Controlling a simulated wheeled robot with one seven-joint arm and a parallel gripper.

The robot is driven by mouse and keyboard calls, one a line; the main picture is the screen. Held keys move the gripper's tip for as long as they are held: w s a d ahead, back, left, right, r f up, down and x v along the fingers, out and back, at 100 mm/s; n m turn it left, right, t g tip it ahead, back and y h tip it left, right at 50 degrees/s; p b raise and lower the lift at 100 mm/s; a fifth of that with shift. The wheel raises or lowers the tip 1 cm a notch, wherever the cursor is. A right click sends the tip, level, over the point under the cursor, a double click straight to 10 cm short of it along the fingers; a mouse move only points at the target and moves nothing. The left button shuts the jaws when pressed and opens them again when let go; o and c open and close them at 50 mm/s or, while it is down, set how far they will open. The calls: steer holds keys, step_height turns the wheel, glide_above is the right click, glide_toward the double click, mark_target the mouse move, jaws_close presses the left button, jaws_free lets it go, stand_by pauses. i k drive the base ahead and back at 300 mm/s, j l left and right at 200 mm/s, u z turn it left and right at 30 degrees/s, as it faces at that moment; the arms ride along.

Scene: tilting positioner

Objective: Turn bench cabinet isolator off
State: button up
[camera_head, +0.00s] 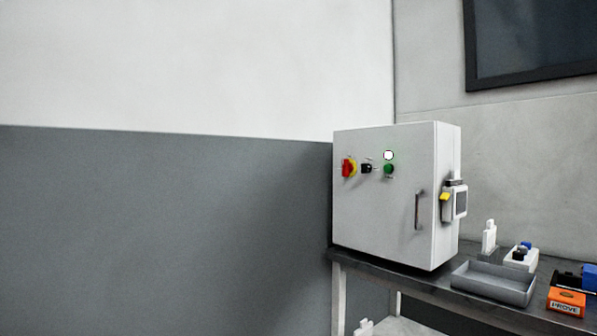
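The bench cabinet (385,220) is a light grey box standing on the dark bench top. My gripper is not in view.
The bench (400,278) carries a grey tray (493,283), an orange box (566,302), blue and white parts (521,257) and a white upright piece (489,238) right of the cabinet. Space left of the bench looks clear.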

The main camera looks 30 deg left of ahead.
mark_target(347, 167)
steer(key=u, duration=1.35)
